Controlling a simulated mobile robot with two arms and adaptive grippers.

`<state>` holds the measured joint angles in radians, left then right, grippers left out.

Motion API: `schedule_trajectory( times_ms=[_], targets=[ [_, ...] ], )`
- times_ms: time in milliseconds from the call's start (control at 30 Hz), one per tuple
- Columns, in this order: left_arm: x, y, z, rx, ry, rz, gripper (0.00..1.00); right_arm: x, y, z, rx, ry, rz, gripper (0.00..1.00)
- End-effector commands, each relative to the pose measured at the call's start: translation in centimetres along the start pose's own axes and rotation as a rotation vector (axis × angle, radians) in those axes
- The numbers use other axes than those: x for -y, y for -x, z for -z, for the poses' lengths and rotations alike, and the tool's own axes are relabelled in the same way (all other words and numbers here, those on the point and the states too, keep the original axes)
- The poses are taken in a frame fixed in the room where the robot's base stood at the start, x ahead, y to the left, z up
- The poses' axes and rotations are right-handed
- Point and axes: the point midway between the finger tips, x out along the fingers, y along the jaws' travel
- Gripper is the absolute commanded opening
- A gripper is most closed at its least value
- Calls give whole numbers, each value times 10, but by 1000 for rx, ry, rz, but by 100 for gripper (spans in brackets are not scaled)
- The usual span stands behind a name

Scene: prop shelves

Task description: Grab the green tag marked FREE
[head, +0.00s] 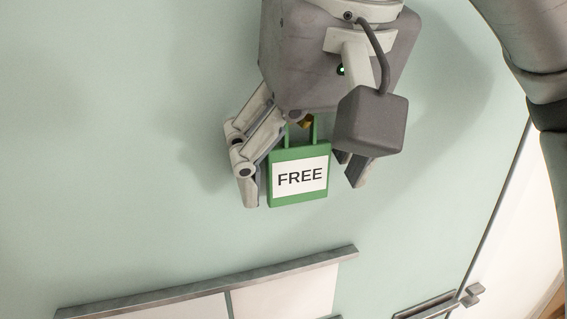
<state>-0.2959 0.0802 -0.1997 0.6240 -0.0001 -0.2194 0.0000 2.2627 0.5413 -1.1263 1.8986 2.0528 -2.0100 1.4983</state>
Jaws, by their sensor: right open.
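The green tag (298,200) has a white label with the word FREE in dark letters. It hangs against the pale green wall, and its narrow green upper loop runs up under the gripper, where a small yellowish piece shows. My right gripper (302,192) is open, with one finger on each side of the tag. The left finger is close along the tag's left edge; a gap shows between the tag's right edge and the right finger. Whether either finger touches the tag cannot be told. The tag's top is partly hidden by the gripper body. My left gripper is not in view.
A grey ledge (210,284) with white panels (285,292) below it runs across the lower part of the wall. A grey handle-like fitting (470,295) sits at the lower right near a dark vertical edge. The wall (110,130) to the left is bare.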

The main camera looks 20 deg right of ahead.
Motion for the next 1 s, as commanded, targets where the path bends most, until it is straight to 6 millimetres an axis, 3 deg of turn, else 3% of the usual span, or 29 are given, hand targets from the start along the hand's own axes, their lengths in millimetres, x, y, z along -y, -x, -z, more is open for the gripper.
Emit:
schedule_trajectory(
  times_ms=[133,333,633,1000],
  targets=[
    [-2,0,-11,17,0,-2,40,0,-6,0,-2,-1,1,79],
    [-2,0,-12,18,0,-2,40,0,-6,0,-2,-1,1,79],
    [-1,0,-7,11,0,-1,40,0,-5,0,-2,-1,1,41],
    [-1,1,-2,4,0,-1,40,0,-5,1,-1,-1,1,41]
  ],
)
